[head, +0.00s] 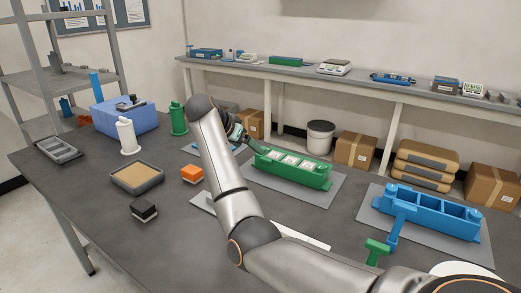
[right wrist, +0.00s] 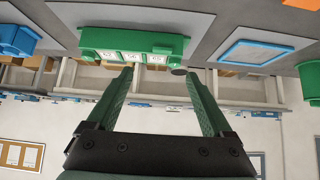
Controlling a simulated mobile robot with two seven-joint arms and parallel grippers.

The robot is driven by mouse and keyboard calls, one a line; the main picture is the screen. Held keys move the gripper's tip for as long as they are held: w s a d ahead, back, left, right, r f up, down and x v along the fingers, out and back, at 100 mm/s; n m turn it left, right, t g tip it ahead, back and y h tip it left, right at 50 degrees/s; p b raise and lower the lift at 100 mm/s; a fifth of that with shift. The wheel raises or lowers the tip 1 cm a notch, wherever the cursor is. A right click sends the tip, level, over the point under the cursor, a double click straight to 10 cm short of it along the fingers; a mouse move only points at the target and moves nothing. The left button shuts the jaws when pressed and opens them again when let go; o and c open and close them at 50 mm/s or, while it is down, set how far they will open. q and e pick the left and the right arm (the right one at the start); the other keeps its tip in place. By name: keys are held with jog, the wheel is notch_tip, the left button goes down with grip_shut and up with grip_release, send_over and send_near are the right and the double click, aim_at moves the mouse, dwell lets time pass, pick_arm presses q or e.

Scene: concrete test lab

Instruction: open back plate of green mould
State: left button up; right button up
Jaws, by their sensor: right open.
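The green mould (head: 317,178) is a long block on a grey mat in the middle of the table in the head view. Pale square fills show in its compartments. In the right wrist view the mould (right wrist: 97,38) is upside down at the top, just beyond my fingertips. My right gripper (head: 243,138) is at the mould's far left end, partly hidden by my arm. In the right wrist view my right gripper (right wrist: 163,72) has its two green fingers wide apart with nothing between them. I cannot tell whether a finger touches the mould. My left gripper is not in view.
A blue mould (head: 440,220) stands on a mat at the right, with a blue T-shaped piece (head: 398,222) and a green one (head: 376,250) near it. An orange block (head: 192,174), sand tray (head: 137,178) and black block (head: 144,210) lie left of my arm.

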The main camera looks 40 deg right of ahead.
aim_at(265, 159)
jog(key=x, duration=1.3)
jog(key=shift+w+d+r+b, duration=0.1)
jog(key=shift+w+r+b, duration=0.2)
jog(key=shift+b, duration=0.1)
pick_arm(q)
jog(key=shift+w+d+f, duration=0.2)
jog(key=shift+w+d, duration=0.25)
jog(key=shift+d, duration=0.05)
pick_arm(e)
jog(key=shift+c, duration=0.3)
grip_shut()
pick_arm(q)
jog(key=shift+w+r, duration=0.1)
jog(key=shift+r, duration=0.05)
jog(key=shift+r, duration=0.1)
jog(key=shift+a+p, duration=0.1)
jog(key=shift+p, duration=0.25)
pick_arm(e)
jog(key=shift+a+f, duration=0.25)
jog(key=shift+a, duration=0.05)
